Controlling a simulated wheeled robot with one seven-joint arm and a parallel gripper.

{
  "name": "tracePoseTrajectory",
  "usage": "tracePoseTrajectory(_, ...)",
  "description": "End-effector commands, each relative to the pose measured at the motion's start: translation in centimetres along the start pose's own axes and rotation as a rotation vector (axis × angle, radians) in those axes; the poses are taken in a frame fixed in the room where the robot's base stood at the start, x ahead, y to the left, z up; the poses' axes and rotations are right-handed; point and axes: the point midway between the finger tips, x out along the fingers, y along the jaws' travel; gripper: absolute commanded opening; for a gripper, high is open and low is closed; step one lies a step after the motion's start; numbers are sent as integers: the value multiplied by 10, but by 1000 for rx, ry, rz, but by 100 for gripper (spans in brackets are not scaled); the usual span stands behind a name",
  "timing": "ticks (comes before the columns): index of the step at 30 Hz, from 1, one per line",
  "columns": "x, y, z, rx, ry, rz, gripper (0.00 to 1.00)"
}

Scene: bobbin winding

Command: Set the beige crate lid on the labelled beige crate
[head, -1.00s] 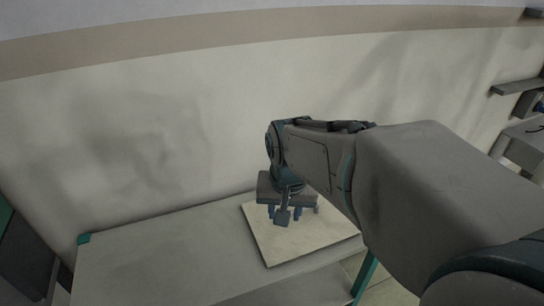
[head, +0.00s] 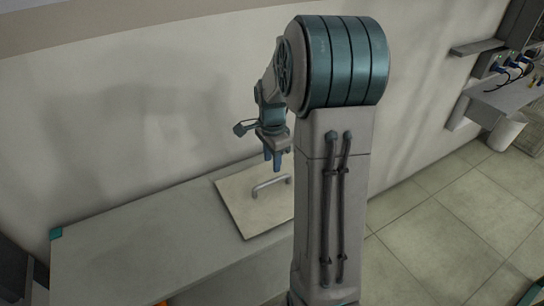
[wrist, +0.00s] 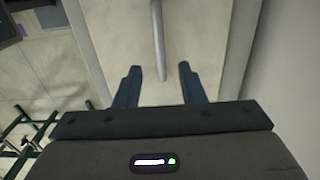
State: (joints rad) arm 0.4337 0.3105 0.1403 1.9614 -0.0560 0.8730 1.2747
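The beige crate lid (head: 238,206) lies flat on the grey bench, with a grey bar handle (head: 271,186) standing on top. My gripper (head: 274,166) is above the far part of the lid, pointing down and apart from the handle. The handle (wrist: 158,38) shows just ahead of the fingertips, over the lid (wrist: 200,40). My arm hides the lid's right part in the head view. No labelled beige crate is in view.
The grey bench (head: 135,235) is bare left of the lid. A wall (head: 130,120) rises close behind it. Open tiled floor (head: 430,220) lies to the right. A wall-side worktop (head: 505,97) with a white bin (head: 507,133) stands at the far right.

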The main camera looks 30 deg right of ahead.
Motion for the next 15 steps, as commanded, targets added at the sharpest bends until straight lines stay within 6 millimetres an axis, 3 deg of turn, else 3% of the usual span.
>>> tracePoseTrajectory(15,68,0,1,-2,0,1,36)
